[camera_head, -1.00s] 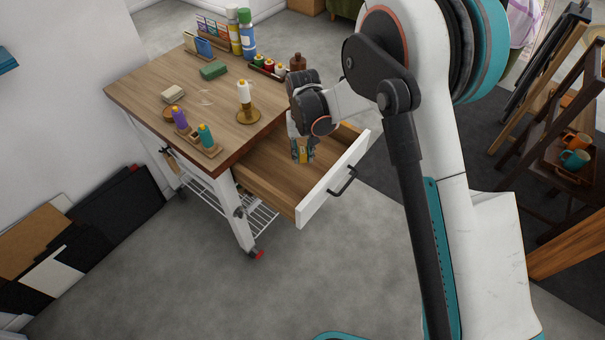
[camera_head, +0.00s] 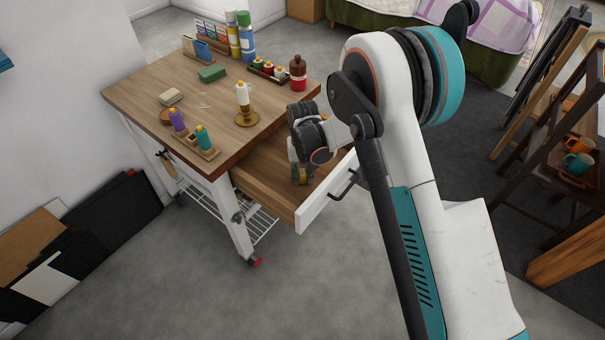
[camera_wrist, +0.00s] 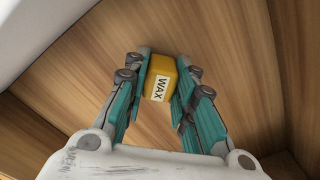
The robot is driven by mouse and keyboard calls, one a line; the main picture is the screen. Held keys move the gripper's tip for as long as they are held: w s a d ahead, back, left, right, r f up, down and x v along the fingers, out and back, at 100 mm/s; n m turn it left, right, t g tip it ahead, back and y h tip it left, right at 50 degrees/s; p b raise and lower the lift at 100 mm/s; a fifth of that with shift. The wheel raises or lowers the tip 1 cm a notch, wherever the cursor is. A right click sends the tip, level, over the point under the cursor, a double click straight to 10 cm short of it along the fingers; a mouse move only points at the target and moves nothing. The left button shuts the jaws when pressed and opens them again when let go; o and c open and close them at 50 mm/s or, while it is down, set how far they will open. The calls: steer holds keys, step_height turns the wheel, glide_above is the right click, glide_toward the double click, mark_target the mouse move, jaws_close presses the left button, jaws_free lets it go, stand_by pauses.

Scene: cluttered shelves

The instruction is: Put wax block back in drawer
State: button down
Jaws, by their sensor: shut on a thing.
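The wax block (camera_wrist: 160,76) is a yellow block with a white label reading WAX. In the wrist view my gripper (camera_wrist: 160,85) is shut on it, with a teal finger on each side. The open wooden drawer (camera_head: 262,180) has a white front with a black handle. In the head view my gripper (camera_head: 301,176) points down inside the drawer opening, and part of the yellow block shows at its fingertips. The wrist view shows the bare wooden drawer floor (camera_wrist: 235,60) behind the block. I cannot tell whether the block touches it.
The wooden worktop (camera_head: 205,105) above the drawer carries a candle on a stand (camera_head: 244,105), a green block (camera_head: 212,74), a brown bottle (camera_head: 298,73) and several other bottles. A dark shelf rack (camera_head: 555,160) stands at the right.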

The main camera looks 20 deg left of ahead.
mark_target(303, 172)
steer(key=shift+f, duration=0.15)
steer(key=c, duration=1.3)
jaws_free()
steer(key=shift+c, duration=0.2)
step_height(303, 172, up, 12)
steer(key=p, duration=0.4)
steer(key=shift+r, duration=0.2)
